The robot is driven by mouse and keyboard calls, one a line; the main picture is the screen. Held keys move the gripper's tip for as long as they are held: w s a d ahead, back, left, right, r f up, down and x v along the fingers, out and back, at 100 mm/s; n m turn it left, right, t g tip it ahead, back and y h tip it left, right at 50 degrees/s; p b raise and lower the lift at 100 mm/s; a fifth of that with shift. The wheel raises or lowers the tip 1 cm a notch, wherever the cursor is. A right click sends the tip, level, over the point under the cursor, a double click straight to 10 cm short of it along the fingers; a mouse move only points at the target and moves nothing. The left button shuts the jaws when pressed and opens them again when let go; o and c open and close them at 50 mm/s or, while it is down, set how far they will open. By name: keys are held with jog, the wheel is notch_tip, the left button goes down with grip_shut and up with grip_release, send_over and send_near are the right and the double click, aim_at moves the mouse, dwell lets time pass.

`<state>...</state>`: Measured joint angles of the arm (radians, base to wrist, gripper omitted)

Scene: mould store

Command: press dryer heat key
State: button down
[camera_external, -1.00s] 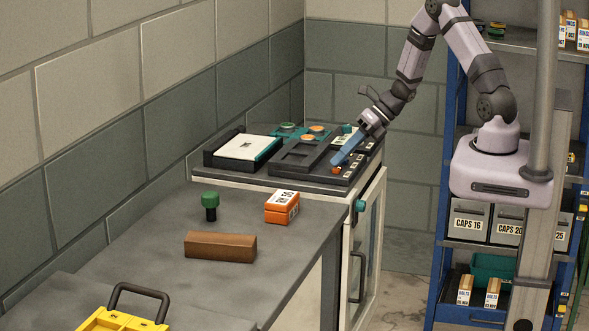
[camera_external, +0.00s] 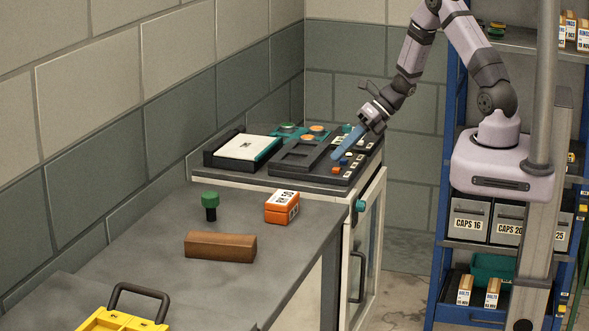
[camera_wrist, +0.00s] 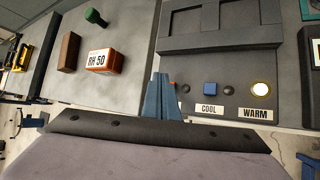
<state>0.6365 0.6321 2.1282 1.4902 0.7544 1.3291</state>
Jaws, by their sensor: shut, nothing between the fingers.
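The dark dryer panel (camera_external: 308,171) lies on top of the pale cabinet. In the external view, my gripper (camera_external: 337,156) slants down to the left over the panel's key row. Its tips look clear of the keys, but the height is hard to judge.
A black frame with a white slab (camera_external: 246,148) sits left of the panel. An orange box (camera_external: 282,207), a green-topped knob (camera_external: 210,203) and a brown block (camera_external: 220,247) stand on the grey bench. A yellow case (camera_external: 122,320) is at the front. Blue shelving stands at right.

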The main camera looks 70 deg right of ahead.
jog(key=shift+r, duration=0.1)
notch_tip(320, 180, up, 6)
jog(key=p, duration=0.5)
jog(key=shift+p, duration=0.3)
dwell(0.5)
